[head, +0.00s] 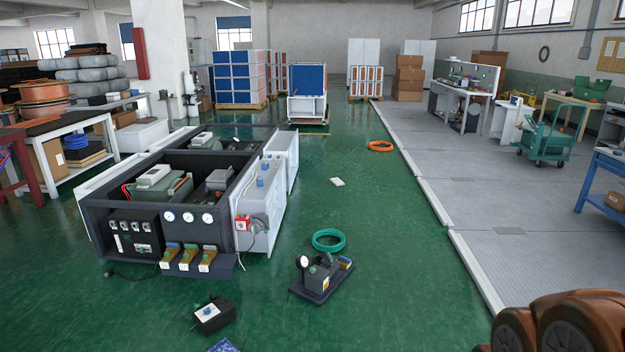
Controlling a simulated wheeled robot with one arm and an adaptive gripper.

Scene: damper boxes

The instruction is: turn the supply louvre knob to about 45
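I cannot tell for sure which part is the supply louvre knob. A dark open-topped unit (218,190) stands on the green floor at left centre. Its white right side panel (262,215) carries small blue parts (261,181) and a red-and-white part (242,224). A small black box with a blue knob-like top (209,313) sits on the floor in front. Any pointer or scale is too small to read. My gripper is not in view.
A black base with a gauge and a grey box (322,277) and a green hose coil (328,240) lie on the floor right of the unit. An orange coil (380,146) lies farther back. Brown rounded shapes (570,322) fill the bottom right corner. Green floor between is mostly clear.

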